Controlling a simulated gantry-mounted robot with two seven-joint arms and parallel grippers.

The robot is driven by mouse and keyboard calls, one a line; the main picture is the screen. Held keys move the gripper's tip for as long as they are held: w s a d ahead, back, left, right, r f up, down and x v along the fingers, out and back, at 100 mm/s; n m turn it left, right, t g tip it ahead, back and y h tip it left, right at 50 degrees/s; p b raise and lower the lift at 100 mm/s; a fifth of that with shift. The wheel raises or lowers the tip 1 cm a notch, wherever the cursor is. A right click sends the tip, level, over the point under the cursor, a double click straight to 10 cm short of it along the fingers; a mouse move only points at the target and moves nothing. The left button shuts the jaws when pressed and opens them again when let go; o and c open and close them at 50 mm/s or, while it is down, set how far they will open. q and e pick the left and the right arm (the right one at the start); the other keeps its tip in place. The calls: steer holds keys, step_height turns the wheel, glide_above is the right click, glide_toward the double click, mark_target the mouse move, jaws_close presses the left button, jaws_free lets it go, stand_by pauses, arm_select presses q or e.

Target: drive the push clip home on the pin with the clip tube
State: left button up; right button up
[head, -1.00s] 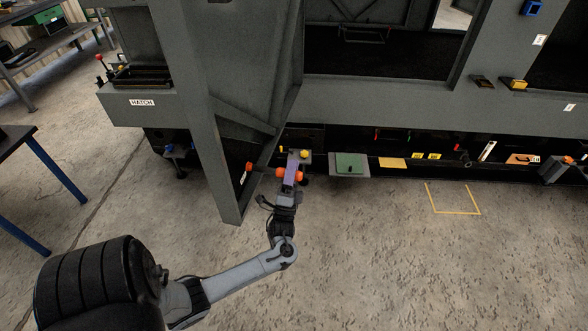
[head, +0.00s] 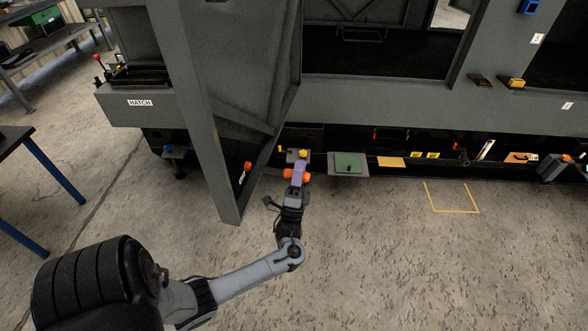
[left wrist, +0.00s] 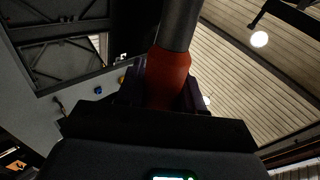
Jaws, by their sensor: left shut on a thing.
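My left gripper (head: 297,174) has purple fingers shut on an orange grip (head: 287,174), which sticks out on both sides of them. In the left wrist view the gripper (left wrist: 160,98) is shut around the same orange-red grip (left wrist: 168,78). A dark grey tube (left wrist: 180,25) runs out of that grip; I take it as the clip tube. Just beyond the fingers in the head view, a small yellow piece (head: 302,153) sits on a grey plate (head: 292,157) at the cabinet's lower edge. It may be the push clip on its pin, too small to tell. My right gripper is out of view.
A slanted grey post (head: 205,125) and panel stand left of the gripper. An orange knob (head: 247,166) is by the post. A green block on a grey plate (head: 347,172) lies to the right.

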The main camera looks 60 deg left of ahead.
arm_select(q)
steer(key=shift+w+d+b, duration=0.15)
steer(key=shift+w+d, duration=0.7)
steer(key=shift+w, duration=0.2)
steer(key=shift+w+d+b, duration=0.15)
steer(key=shift+w+d, duration=0.65)
steer(key=shift+w, duration=0.2)
